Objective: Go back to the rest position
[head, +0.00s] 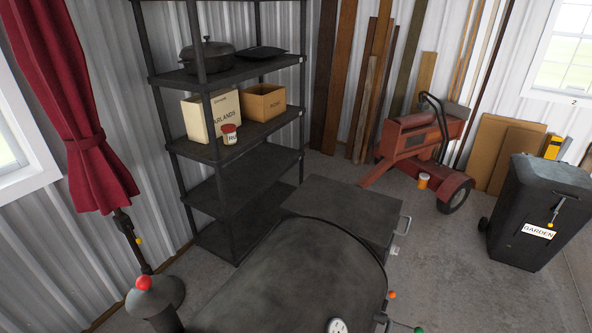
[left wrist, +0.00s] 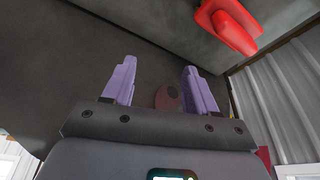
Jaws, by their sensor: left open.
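My left gripper (left wrist: 157,78) shows in the left wrist view, with its two purple fingers apart. No object is seen held in it. A dark flat surface (left wrist: 85,35) fills much of the view beyond the fingers. A small brownish-red round thing (left wrist: 168,97) shows between the fingers; whether it is touched cannot be told. A bright red object (left wrist: 230,24) lies beyond at the upper right, clear of the fingers. Neither gripper shows in the head view, and my right gripper is in no view.
In the head view, a dark shelf unit (head: 228,196) holds a pot (head: 207,59), boxes and a jar (head: 229,134). A closed red umbrella (head: 75,110) stands left. A dark grill (head: 290,275) fills the front. A red machine (head: 410,143) and garden bin (head: 535,200) stand right.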

